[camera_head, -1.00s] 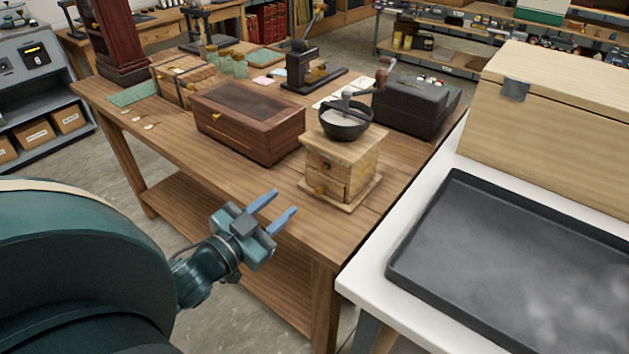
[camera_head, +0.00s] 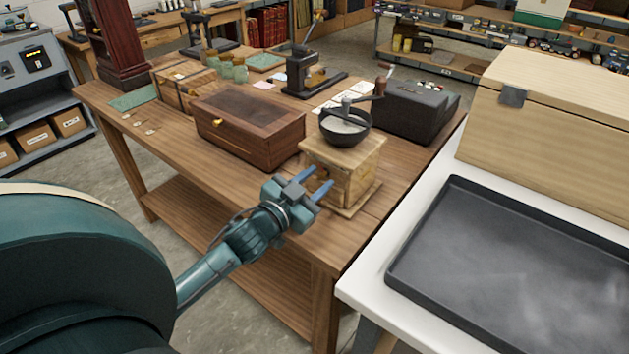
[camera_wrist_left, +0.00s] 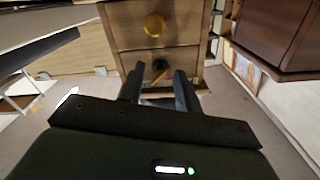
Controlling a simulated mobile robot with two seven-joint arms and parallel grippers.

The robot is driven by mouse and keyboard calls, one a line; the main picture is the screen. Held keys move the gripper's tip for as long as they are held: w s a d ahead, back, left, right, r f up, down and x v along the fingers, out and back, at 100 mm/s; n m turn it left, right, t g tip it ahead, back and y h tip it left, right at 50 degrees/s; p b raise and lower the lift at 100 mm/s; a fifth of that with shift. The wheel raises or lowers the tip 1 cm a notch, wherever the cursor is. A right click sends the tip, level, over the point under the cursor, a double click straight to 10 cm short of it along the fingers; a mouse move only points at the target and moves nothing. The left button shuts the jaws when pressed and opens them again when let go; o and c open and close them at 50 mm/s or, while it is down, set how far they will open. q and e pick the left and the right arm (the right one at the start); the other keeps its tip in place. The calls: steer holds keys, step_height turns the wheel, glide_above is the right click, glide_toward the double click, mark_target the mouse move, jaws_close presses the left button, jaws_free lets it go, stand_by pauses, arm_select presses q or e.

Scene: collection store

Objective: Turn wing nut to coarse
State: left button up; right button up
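A wooden coffee grinder (camera_head: 362,169) with a dark bowl and crank stands near the table's front right corner. In the left wrist view its face shows inverted, with a brass drawer knob (camera_wrist_left: 154,26). Below that knob in the picture is a small dark and brass fitting (camera_wrist_left: 160,66), which looks like the wing nut. My left gripper (camera_head: 320,179) is open in front of this face. In the left wrist view its fingers (camera_wrist_left: 159,70) are on either side of the fitting, with visible gaps. I cannot tell the nut's setting. My right gripper is not in view.
A dark wooden box (camera_head: 248,124) stands left of the grinder. A black machine (camera_head: 417,110) stands behind it to the right. A white table with a dark tray (camera_head: 520,270) and a pale wooden chest (camera_head: 550,125) is at the right.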

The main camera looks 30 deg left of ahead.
arm_select(q)
jaws_close()
